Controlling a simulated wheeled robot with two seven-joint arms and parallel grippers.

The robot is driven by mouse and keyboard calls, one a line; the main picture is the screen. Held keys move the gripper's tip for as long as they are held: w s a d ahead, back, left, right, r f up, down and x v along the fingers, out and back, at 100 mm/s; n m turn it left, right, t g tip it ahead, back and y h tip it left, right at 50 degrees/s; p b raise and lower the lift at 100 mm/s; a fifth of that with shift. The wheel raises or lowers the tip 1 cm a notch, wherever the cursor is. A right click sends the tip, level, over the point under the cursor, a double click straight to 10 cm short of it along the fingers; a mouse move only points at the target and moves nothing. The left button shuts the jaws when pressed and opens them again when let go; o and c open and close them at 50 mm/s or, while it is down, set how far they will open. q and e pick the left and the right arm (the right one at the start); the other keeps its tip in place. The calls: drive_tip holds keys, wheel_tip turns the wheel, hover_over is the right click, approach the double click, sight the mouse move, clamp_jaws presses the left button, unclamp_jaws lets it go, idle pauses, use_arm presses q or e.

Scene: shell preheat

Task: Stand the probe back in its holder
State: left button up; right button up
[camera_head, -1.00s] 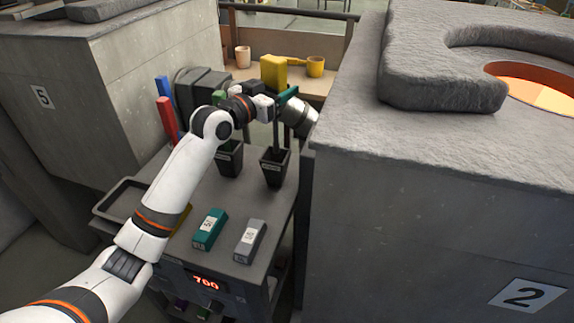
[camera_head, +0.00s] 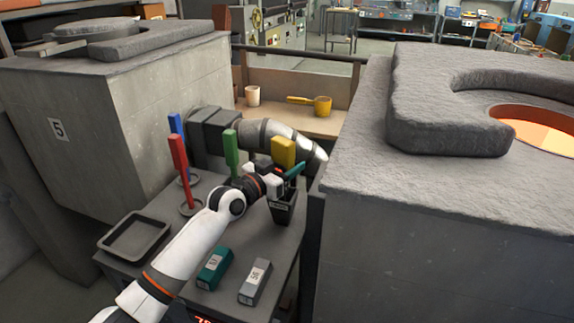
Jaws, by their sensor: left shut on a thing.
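My left gripper (camera_head: 275,183) is shut on the probe with the yellow handle (camera_head: 283,152), just below that handle. The handle stands roughly upright above the jaws. A dark square holder (camera_head: 284,209) stands on the bench directly below the gripper, which is close to its rim. The probe's rod is hidden by the jaws and the holder, so its depth inside cannot be told. A teal bar (camera_head: 296,170) shows at the jaws. My right gripper is not in view.
Green (camera_head: 231,150), red (camera_head: 178,158) and blue (camera_head: 175,124) handles stand left of the gripper. A teal block (camera_head: 214,268) and grey block (camera_head: 255,282) lie in front, with an empty tray (camera_head: 134,237) at left.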

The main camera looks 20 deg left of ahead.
use_arm(q)
drive_tip(key=o, duration=1)
drive_tip(key=shift+s+a, duration=0.1)
drive_tip(key=shift+s, duration=0.15)
drive_tip(key=v, duration=1.1)
drive_tip(key=shift+s+a+b, duration=0.1)
drive_tip(key=shift+s+b, duration=0.15)
drive_tip(key=shift+b, duration=0.1)
